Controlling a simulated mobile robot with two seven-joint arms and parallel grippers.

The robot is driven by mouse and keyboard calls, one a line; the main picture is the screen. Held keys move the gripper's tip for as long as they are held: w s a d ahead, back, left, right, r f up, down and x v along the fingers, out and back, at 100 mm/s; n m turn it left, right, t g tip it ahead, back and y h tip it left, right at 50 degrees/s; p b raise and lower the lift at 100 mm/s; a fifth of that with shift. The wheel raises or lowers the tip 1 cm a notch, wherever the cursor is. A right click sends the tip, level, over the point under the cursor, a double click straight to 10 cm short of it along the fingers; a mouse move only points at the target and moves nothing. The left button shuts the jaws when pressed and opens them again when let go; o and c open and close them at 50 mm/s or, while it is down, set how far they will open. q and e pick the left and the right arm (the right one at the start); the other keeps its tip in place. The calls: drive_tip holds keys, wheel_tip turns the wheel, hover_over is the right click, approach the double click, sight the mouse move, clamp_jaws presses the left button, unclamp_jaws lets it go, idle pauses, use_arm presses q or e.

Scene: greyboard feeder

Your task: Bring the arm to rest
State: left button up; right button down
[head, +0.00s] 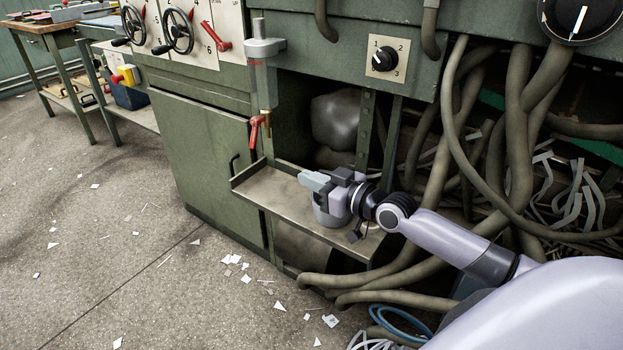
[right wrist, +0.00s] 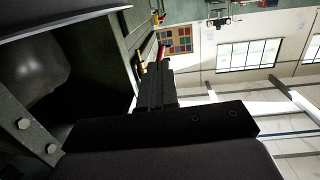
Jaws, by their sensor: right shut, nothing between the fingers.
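My right arm comes in from the lower right in the head view. My right gripper (head: 314,181) is shut and empty, above the metal shelf (head: 268,184) on the front of the green machine. A grey cylindrical container (head: 328,212) stands on the shelf just below and behind the gripper, partly hidden by it; I cannot tell whether they touch. In the right wrist view the dark gripper (right wrist: 155,88) fills the lower middle. My left gripper is in neither view.
A sight glass with a red tap (head: 258,128) hangs above the shelf's left end. Thick hoses (head: 455,150) and paper strips (head: 565,190) crowd the right. A rounded grey vessel (head: 337,118) sits in the opening behind. The floor at left is open, with paper scraps.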

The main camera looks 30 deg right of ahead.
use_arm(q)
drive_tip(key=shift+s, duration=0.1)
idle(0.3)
